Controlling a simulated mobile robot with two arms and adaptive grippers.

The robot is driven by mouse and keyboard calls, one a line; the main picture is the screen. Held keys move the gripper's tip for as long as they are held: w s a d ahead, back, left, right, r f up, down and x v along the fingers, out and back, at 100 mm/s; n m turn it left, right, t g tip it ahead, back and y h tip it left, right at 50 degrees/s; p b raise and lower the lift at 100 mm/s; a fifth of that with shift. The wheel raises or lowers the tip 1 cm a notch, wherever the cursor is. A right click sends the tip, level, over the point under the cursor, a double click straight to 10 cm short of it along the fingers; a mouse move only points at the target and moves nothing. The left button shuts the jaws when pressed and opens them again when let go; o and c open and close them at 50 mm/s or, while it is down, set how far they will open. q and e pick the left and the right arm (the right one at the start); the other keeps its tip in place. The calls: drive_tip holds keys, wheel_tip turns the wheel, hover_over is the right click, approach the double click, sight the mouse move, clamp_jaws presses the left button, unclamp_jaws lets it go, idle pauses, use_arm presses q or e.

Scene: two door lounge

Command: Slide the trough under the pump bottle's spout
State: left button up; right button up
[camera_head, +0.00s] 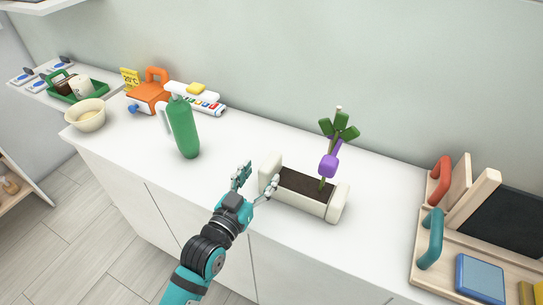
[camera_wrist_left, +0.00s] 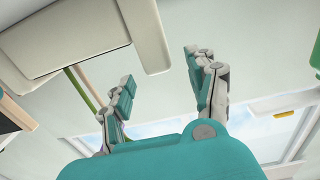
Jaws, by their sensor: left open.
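The cream trough (camera_head: 312,205) is filled with dark soil and has a plant with green leaves and a purple part at its right end. It stands on the white counter right of the middle. The green pump bottle (camera_head: 183,130) stands upright to its left, apart from it, with a pale curved spout or handle on its left side. My left gripper (camera_head: 257,183) is open at the trough's left end. One finger overlaps that end in the head view; contact is unclear. In the left wrist view, the open fingers (camera_wrist_left: 162,82) are beside a cream trough part (camera_wrist_left: 147,35). My right gripper is not in view.
An orange box (camera_head: 148,98), a cream bowl (camera_head: 85,116) and a green tray (camera_head: 90,92) are at the back left. Wooden boards with a red handle (camera_head: 440,180) and a teal handle (camera_head: 431,238) are at the right. The counter between bottle and trough is clear.

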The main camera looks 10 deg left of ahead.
sight(272, 158)
use_arm(q)
drive_tip(key=x, duration=0.7)
drive_tip(key=shift+f+p, duration=0.1)
drive_tip(key=shift+p, duration=0.2)
clamp_jaws()
